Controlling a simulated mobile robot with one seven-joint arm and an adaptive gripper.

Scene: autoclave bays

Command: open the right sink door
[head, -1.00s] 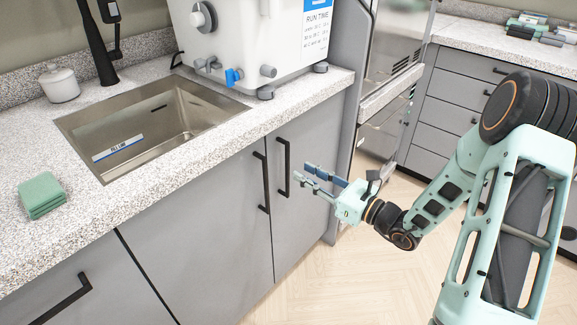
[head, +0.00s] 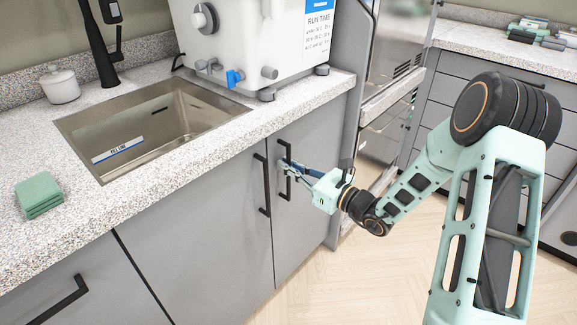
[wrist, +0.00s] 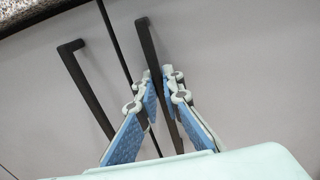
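The right sink door (head: 312,190) is a grey cabinet panel below the counter, flush with its neighbour. Its black vertical bar handle (head: 284,178) is near its left edge. The handle also shows in the wrist view (wrist: 146,45), running down between my two blue-padded fingers.
The left sink door (head: 215,230) has its own black handle (head: 262,185) close beside. Above are the speckled counter (head: 180,180), the sink (head: 150,120) and a white autoclave (head: 250,45). A metal-fronted unit (head: 385,110) stands right. The wooden floor (head: 330,280) in front is clear.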

